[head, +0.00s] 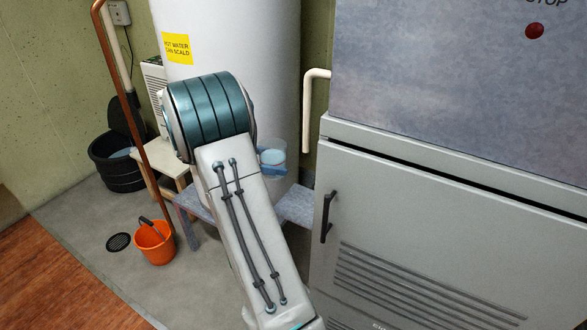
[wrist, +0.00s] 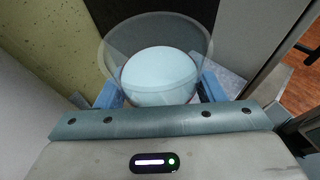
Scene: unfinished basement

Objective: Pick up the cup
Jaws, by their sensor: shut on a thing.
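The cup (wrist: 157,36) is clear and see-through, with a pale blue round surface inside it. In the wrist view it stands between the two blue fingers of my gripper (wrist: 160,92), which is shut on it. In the head view the cup (head: 272,150) shows just right of my arm, above the blue-grey bench (head: 297,205). One blue finger of my gripper (head: 272,170) shows at the cup's lower part. My arm hides the rest of the gripper. I cannot tell whether the cup touches the bench.
A white water heater (head: 230,40) stands behind the cup. A large grey cabinet (head: 430,230) with a black handle is close on the right. A pale pipe (head: 308,120) runs between them. An orange bucket (head: 154,243), a copper pipe (head: 130,110) and a black tub (head: 112,172) are at left.

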